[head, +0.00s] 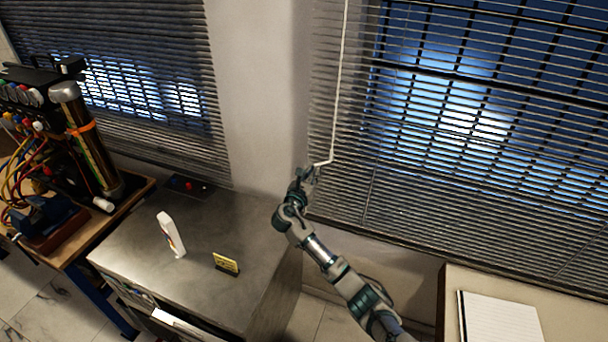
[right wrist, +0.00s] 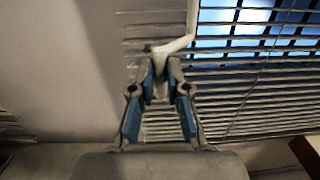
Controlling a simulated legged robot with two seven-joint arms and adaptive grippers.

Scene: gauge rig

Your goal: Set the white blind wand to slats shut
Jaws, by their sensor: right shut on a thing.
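The white blind wand (head: 341,80) hangs in front of the right-hand blind (head: 470,110) in the head view, with a bent crank at its lower end. My right gripper (head: 312,172) is shut on the end of that crank. In the right wrist view the white wand (right wrist: 182,42) comes down to the fingertips of my right gripper (right wrist: 160,72). The slats stand apart, and dark blue sky and window bars show between them. My left gripper is not in view.
A gauge rig with hoses (head: 85,130) stands at the left. A notepad (head: 498,318) lies on a table at the lower right. A second blind (head: 130,60) hangs at the upper left.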

